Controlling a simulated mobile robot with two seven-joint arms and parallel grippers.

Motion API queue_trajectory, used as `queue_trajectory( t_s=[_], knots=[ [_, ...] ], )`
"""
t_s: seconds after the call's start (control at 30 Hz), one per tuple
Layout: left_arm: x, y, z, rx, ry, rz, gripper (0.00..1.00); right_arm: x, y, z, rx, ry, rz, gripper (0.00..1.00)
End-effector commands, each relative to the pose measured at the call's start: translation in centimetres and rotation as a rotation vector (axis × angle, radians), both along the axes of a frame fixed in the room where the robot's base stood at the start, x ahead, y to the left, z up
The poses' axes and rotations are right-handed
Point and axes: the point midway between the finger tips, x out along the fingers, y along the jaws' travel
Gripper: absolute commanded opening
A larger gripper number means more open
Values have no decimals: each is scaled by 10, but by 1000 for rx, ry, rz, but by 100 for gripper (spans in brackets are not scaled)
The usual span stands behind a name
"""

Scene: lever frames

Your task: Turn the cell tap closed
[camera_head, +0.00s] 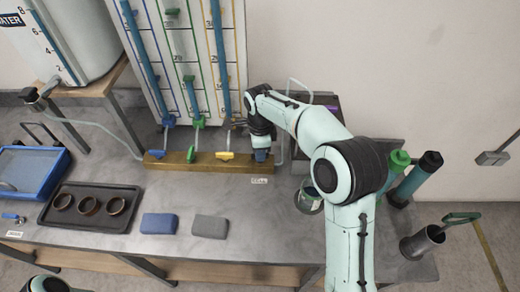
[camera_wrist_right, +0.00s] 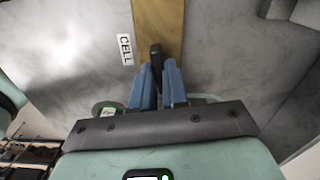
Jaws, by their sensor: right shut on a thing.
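A brass manifold bar (camera_head: 203,167) lies along the back of the bench and carries a blue tap (camera_head: 157,154), a green tap (camera_head: 191,155) and a yellow tap (camera_head: 224,156). My right gripper (camera_head: 260,156) is over the bar's right end, just above the CELL label (camera_head: 259,180). In the right wrist view, the black handle of the cell tap (camera_wrist_right: 156,55) stands between the blue fingers of my right gripper (camera_wrist_right: 158,70), which is shut on it. The bar (camera_wrist_right: 158,22) and CELL label (camera_wrist_right: 125,50) also show there. The gripper hides the cell tap in the head view. My left gripper is not in view.
A panel with coloured tubes (camera_head: 190,60) rises behind the bar. A black tray (camera_head: 90,205) with brown rings, a blue block (camera_head: 158,223) and a grey block (camera_head: 209,226) lie at the front left. Upright cylinders (camera_head: 415,180) and a metal cup (camera_head: 422,242) stand at the right.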

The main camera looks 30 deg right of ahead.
Motion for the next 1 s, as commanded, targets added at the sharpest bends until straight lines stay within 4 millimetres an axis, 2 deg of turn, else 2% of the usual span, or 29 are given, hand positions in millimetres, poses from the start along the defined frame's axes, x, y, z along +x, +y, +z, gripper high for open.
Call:
queue_trajectory(
  t_s=[0.3,0.9,0.93,1.0],
  knots=[
    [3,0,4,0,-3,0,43,1,0,1,-1,-3,-138,0],
    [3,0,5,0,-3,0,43,0,0,0,-1,-2,-174,0],
    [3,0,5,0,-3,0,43,0,0,0,-1,-2,-173,24],
    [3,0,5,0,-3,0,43,0,0,0,-1,-2,-173,39]
  ],
)
